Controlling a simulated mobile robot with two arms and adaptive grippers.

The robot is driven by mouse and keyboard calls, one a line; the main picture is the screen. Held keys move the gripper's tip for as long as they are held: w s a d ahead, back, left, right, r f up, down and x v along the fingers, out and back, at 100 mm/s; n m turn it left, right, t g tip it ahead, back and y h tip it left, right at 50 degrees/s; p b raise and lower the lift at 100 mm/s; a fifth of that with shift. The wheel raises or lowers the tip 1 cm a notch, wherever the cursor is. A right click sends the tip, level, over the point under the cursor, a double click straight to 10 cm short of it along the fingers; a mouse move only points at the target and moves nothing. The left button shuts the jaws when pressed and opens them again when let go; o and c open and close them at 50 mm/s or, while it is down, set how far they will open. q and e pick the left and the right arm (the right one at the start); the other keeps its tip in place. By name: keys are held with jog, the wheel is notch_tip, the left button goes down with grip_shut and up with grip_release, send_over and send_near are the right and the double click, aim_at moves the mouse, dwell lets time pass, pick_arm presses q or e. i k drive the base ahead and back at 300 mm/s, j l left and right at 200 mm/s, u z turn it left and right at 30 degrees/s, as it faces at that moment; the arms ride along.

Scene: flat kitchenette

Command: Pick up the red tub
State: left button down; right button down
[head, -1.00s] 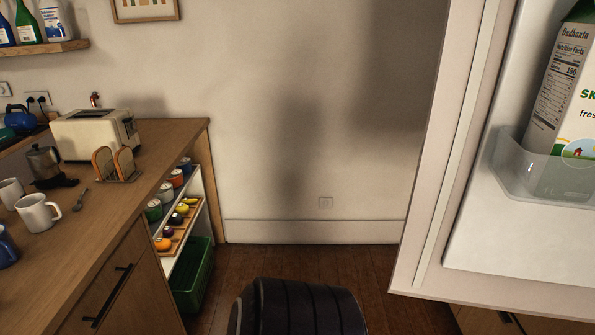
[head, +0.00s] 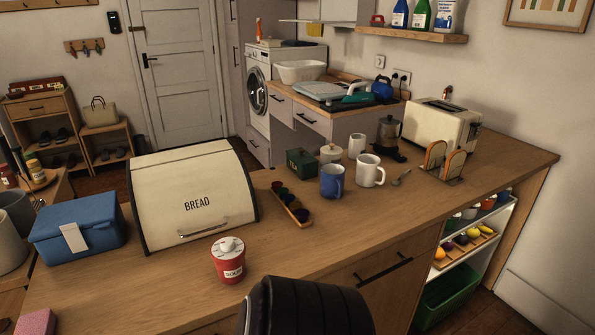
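The red tub (head: 230,268) stands upright on the wooden counter (head: 150,295), in front of the bread bin. It is a small red container with a white knobbed lid and a white label on its front. Nothing hides it and nothing touches it. Neither of my grippers shows in the head view. A dark ribbed part of my own body covers the counter's front edge at the bottom middle, to the right of the tub.
A cream bread bin (head: 190,190) stands right behind the tub, and a blue box (head: 78,232) is to the left. A rack of small cups (head: 290,207), a blue mug (head: 332,181) and a white mug (head: 369,170) stand to the right. The counter around the tub's left front is clear.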

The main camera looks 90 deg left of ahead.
aim_at(229, 266)
jog(key=u, duration=3.2)
jog(key=k+l+z, duration=0.3)
jog(key=k, duration=0.3)
jog(key=k+l+z, duration=0.3)
jog(key=k, duration=0.25)
jog(key=k+l+z, duration=0.3)
jog(key=k, duration=0.25)
jog(key=l, duration=0.1)
